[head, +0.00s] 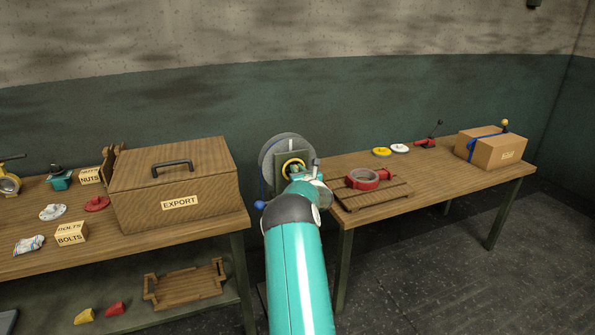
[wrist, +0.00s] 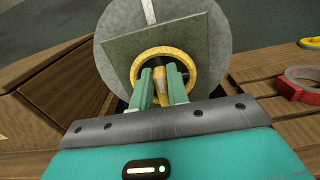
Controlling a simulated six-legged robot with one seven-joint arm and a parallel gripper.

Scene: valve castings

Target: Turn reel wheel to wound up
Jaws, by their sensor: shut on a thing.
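The reel (head: 272,157) is a grey disc with a square dark plate, standing in the gap between two benches. It fills the upper middle of the wrist view (wrist: 110,33). A yellow reel wheel (head: 287,163) sits in front of the plate and shows as a ring in the wrist view (wrist: 193,65). My gripper (wrist: 160,75) reaches into the ring, its green fingers on either side of a yellow bar at its middle, shut on the wheel. In the head view my arm hides the wheel's lower part. A blue cord with a blue ball (head: 260,205) hangs at the reel's left.
The left bench (head: 200,230) carries a wooden EXPORT box (head: 150,190) close beside the reel. The right bench (head: 440,165) holds a slatted board (head: 375,195) with a red ring (head: 363,179), and a cardboard box (head: 490,150) further right. Floor is clear at front right.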

